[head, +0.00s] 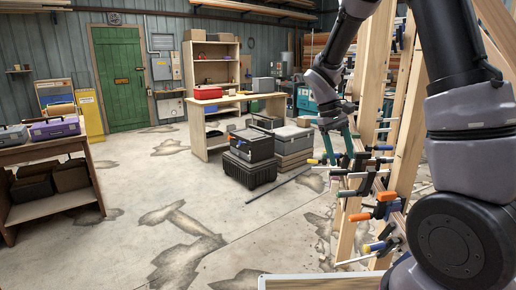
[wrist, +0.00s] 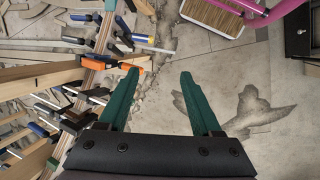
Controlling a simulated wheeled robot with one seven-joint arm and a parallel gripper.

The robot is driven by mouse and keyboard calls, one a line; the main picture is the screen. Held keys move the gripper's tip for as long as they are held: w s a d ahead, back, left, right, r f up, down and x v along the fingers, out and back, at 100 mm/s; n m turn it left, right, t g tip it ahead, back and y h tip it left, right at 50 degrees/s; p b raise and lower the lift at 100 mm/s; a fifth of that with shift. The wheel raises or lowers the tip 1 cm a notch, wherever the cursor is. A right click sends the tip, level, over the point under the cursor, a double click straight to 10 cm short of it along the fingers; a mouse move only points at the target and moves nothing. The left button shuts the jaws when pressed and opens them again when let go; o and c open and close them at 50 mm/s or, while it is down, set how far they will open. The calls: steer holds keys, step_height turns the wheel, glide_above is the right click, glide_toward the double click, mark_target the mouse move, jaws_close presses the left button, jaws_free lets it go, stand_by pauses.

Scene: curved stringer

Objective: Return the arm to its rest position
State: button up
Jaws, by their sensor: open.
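My gripper (wrist: 160,82) shows in the wrist view with its two green fingers apart and nothing between them. Below the fingers is bare cracked floor. In the head view my gripper (head: 343,145) hangs at the end of my arm, in front of the clamped wooden stringer. The stringer (wrist: 92,70) runs along the left of the wrist view, with several bar clamps on it. An orange-tipped clamp (wrist: 82,62) lies close beside the left finger in the picture; I cannot tell whether they touch.
Upright timber posts (head: 405,120) and protruding clamps (head: 365,190) crowd the right side. Black and grey toolboxes (head: 250,150) stand on the floor behind. A workbench (head: 205,118) and a left table (head: 45,147) stand farther off. The floor (head: 150,215) at centre left is clear.

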steer(key=s+r+m+t+y, duration=0.5)
steer(key=s+r+m+t, duration=0.2)
steer(key=s+r, duration=1)
steer(key=shift+r+t+y, duration=0.3)
steer(key=shift+r+t, duration=0.7)
steer(key=shift+r, duration=0.3)
